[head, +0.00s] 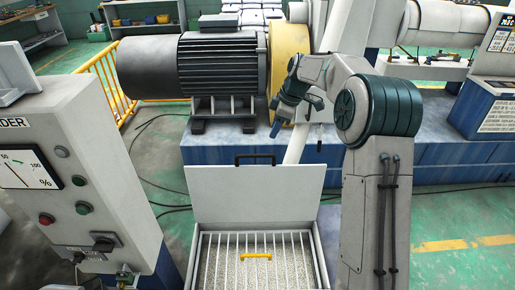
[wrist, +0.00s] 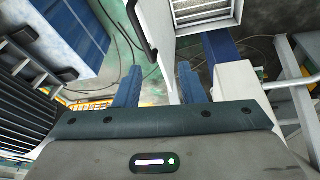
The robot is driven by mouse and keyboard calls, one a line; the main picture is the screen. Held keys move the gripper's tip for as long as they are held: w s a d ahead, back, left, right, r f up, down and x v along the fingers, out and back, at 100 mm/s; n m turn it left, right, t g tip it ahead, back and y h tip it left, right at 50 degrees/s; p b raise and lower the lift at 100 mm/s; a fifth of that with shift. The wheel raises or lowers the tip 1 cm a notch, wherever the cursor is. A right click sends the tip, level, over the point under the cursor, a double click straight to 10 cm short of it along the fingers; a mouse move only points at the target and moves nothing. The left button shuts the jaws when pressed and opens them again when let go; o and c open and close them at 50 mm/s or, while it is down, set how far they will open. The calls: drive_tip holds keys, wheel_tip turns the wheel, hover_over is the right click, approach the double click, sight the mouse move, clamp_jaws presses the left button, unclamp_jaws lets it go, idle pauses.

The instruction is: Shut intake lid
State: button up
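The intake lid (head: 254,193) is a light grey panel standing up at the back of the intake box (head: 312,258), open. A black handle (head: 255,157) sits on its top edge. In the wrist view the handle (wrist: 140,28) and lid (wrist: 161,22) show at the top, ahead of the fingers. My gripper (head: 277,129) hangs above and slightly right of the lid's handle, apart from it, pointing down. In the wrist view its two blue fingers (wrist: 160,70) are spread with nothing between them.
Inside the box is a white bar grate with a yellow handle (head: 257,257) over pale granules. A large motor (head: 215,68) on a blue base stands behind the lid. A control cabinet (head: 78,170) stands at the left. Cables lie on the green floor.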

drive_tip(key=n, duration=0.2)
approach(258, 155)
drive_tip(key=shift+y, duration=0.4)
drive_tip(key=p+x, duration=0.3)
drive_tip(key=x, duration=0.5)
drive_tip(key=shift+w+a+f, duration=0.15)
clamp_jaws()
